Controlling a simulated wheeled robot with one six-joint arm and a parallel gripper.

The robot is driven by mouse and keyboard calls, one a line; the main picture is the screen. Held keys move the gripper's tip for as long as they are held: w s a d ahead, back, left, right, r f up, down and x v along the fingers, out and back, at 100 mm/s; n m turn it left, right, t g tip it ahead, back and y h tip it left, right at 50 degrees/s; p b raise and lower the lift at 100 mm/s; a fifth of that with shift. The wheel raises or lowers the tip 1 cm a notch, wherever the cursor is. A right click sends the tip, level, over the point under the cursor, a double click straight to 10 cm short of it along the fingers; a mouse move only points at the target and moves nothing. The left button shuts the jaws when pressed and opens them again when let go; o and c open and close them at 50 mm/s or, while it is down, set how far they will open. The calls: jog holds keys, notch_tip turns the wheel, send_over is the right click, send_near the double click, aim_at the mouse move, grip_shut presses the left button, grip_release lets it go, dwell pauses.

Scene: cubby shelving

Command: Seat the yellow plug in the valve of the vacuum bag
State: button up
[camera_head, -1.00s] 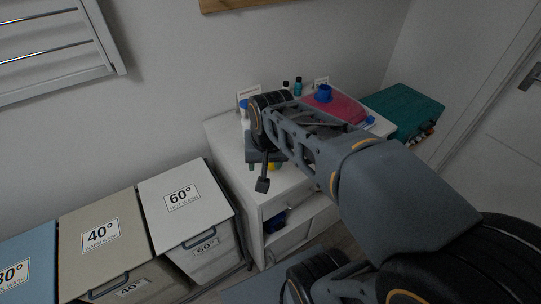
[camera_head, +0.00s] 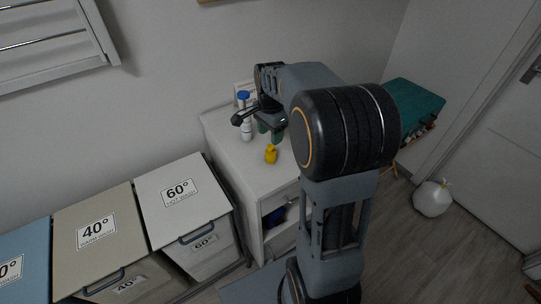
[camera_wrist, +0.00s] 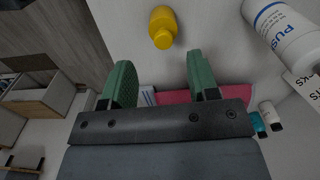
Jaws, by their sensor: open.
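The yellow plug (camera_head: 271,153) stands on the white cabinet top, below and slightly in front of my gripper (camera_head: 270,131). In the wrist view the plug (camera_wrist: 162,27) shows beyond the fingertips, roughly centred between them and apart from both. My gripper (camera_wrist: 161,78) is open, with green fingers and nothing between them. A pink thing (camera_wrist: 175,97), which looks like the vacuum bag, shows partly behind the gripper in the wrist view. My arm hides it in the head view, and its valve cannot be seen now.
A white bottle with a blue cap (camera_head: 245,117) stands left of my gripper; its label is close at upper right in the wrist view (camera_wrist: 285,28). Lidded laundry bins (camera_head: 181,197) stand left of the cabinet (camera_head: 232,150). A teal box (camera_head: 415,105) is at right.

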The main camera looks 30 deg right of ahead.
aim_at(271, 153)
jog(key=shift+w+d+f, duration=0.1)
jog(key=shift+f, duration=1.4)
jog(key=shift+w+f, duration=0.1)
jog(key=shift+f, duration=1.35)
jog(key=c, duration=1)
jog(key=shift+r, duration=0.15)
